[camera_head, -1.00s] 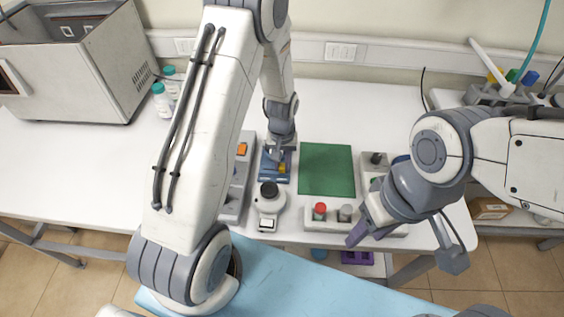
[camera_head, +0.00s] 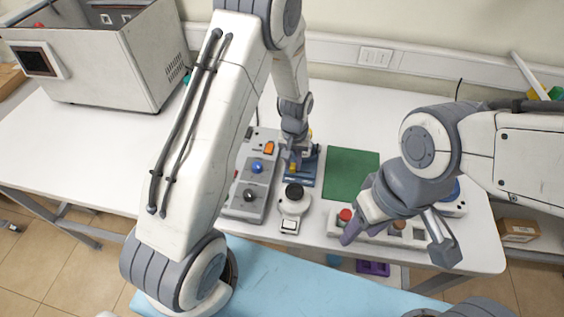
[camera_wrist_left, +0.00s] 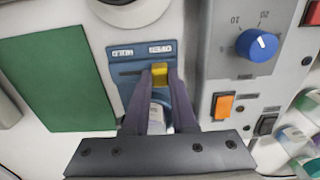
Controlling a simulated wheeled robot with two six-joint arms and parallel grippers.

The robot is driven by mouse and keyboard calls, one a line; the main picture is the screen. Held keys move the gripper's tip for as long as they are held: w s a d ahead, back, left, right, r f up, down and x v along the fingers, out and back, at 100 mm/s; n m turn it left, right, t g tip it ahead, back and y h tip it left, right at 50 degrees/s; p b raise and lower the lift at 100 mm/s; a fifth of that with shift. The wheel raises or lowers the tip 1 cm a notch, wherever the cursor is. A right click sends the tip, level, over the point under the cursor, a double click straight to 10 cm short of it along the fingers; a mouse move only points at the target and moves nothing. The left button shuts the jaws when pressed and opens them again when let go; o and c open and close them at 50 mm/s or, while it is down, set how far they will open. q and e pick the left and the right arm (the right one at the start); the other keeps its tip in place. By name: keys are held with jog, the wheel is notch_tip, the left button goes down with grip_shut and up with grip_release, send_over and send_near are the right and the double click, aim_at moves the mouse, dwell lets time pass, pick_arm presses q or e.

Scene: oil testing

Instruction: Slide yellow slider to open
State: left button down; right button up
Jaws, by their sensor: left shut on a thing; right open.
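The yellow slider (camera_wrist_left: 159,74) sits in a dark slot on a blue panel (camera_wrist_left: 128,84), at the slot's right end in the left wrist view. Two small white labels lie beside the slot, too blurred to read. My left gripper (camera_wrist_left: 159,76) is shut on the slider, with a dark finger on either side. My right gripper (camera_head: 352,232) is open and empty beside the red button (camera_head: 345,215).
A grey box with a blue knob (camera_head: 257,167) and an orange switch (camera_head: 269,147) stands left of the panel. A green mat (camera_head: 350,175) lies to its right. A white device with a black knob (camera_head: 293,192) stands in front. A large instrument (camera_head: 150,55) stands back left.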

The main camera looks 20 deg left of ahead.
aim_at(291, 166)
pick_arm(q)
jog(key=shift+a, duration=0.2)
pick_arm(e)
jog(key=shift+a, duration=0.2)
pick_arm(q)
jog(key=c, duration=1)
grip_release()
jog(key=shift+o, duration=1.4)
jog(key=shift+s+a, duration=0.1)
jog(key=shift+a, duration=0.1)
jog(key=shift+d, duration=0.2)
jog(key=shift+r, duration=0.55)
notch_tip(291, 166, up, 10)
jog(key=b, duration=0.2)
jog(key=shift+f, duration=0.25)
pick_arm(e)
notch_tip(291, 166, down, 2)
jog(key=shift+f, duration=0.15)
